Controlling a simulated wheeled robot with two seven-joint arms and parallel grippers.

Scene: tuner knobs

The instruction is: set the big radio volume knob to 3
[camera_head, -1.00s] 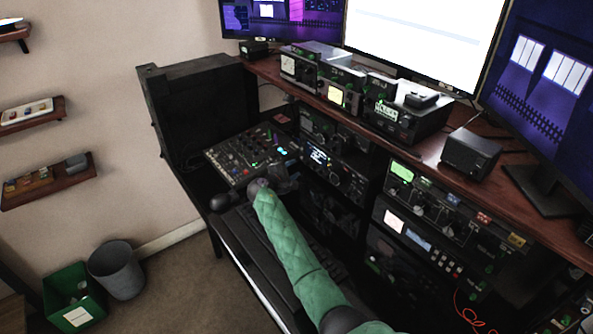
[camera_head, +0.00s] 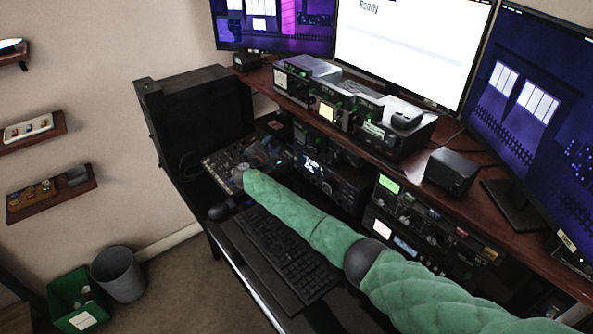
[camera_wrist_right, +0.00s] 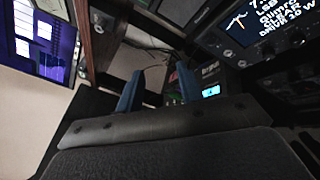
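The big radio (camera_head: 338,184) stands on the lower shelf with a lit text display, partly behind my right arm in the head view. Its lit display (camera_wrist_right: 283,20) shows at the top right of the right wrist view. I cannot make out which of its knobs is the volume knob, nor its setting. My right arm's green sleeve reaches from the lower right to near the mixer (camera_head: 225,158). My right gripper (camera_wrist_right: 158,91) shows two blue fingers apart with nothing between them in the wrist view. In the head view its fingers are not clear. My left gripper is not in view.
A keyboard (camera_head: 283,262) and a mouse (camera_head: 220,211) lie on the desk in front. A green-screened unit (camera_head: 389,184) stands to the right. Monitors and small devices fill the upper shelf. A black case (camera_head: 200,110) is at the left.

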